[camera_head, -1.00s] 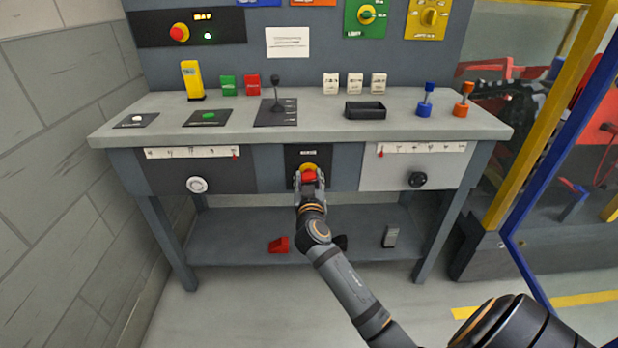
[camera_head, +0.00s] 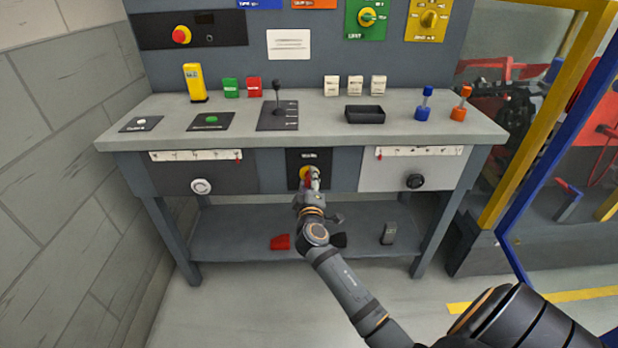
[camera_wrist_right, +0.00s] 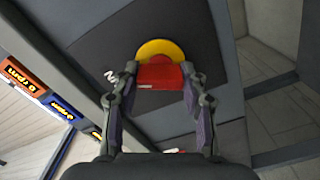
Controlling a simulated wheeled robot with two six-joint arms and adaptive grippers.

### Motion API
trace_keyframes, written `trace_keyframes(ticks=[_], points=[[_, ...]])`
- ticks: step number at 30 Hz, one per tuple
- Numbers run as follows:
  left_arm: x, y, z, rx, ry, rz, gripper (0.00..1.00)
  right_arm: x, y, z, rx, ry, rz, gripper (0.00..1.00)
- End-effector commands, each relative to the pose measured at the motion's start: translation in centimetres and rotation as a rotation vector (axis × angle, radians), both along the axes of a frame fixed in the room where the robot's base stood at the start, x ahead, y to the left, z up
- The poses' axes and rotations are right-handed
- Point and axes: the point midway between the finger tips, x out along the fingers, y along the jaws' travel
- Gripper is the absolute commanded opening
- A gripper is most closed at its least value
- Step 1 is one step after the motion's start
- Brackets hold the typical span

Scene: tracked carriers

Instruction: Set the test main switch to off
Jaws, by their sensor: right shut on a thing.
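The main switch is a red handle (camera_wrist_right: 158,76) on a yellow disc (camera_wrist_right: 155,46), set in a black panel (camera_head: 309,158) in the middle of the bench front. In the head view the yellow disc (camera_head: 305,173) is partly covered by my gripper. My right gripper (camera_head: 314,180) is shut on the red handle. In the wrist view its fingers (camera_wrist_right: 161,84) stand on both sides of the handle. My left gripper is not in view.
A grey bench (camera_head: 240,127) carries blocks, levers and a black tray (camera_head: 365,114). A dark display (camera_head: 210,38) with a red button (camera_head: 181,35) is on the back panel. A yellow post (camera_head: 548,115) and blue post (camera_head: 570,140) stand at the right.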

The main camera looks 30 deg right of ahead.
Motion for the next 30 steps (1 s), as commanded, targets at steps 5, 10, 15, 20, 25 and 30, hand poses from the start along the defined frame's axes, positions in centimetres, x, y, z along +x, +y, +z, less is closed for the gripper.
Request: trace_keyframes(ticks=[5, 10, 15, 20, 25, 30], points=[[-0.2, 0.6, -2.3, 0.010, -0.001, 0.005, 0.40, 0.0, 0.0, 0.1, -0.132, 0.083, 0.001, 0.12], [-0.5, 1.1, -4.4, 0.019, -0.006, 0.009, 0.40, 0.0, 0.1, 0.1, -0.243, 0.152, 0.000, 0.12], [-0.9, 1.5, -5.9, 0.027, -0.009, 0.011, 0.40, 0.0, 0.1, 0.0, -0.331, 0.205, 0.001, 0.12], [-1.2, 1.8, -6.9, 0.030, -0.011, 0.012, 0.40, 0.0, 0.1, -0.1, -0.387, 0.238, 0.001, 0.12], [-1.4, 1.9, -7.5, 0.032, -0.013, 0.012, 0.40, 0.0, 0.1, -0.1, -0.419, 0.258, 0.001, 0.12], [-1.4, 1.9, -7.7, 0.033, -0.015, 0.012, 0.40, 0.0, 0.1, -0.2, -0.430, 0.264, 0.001, 0.12]])
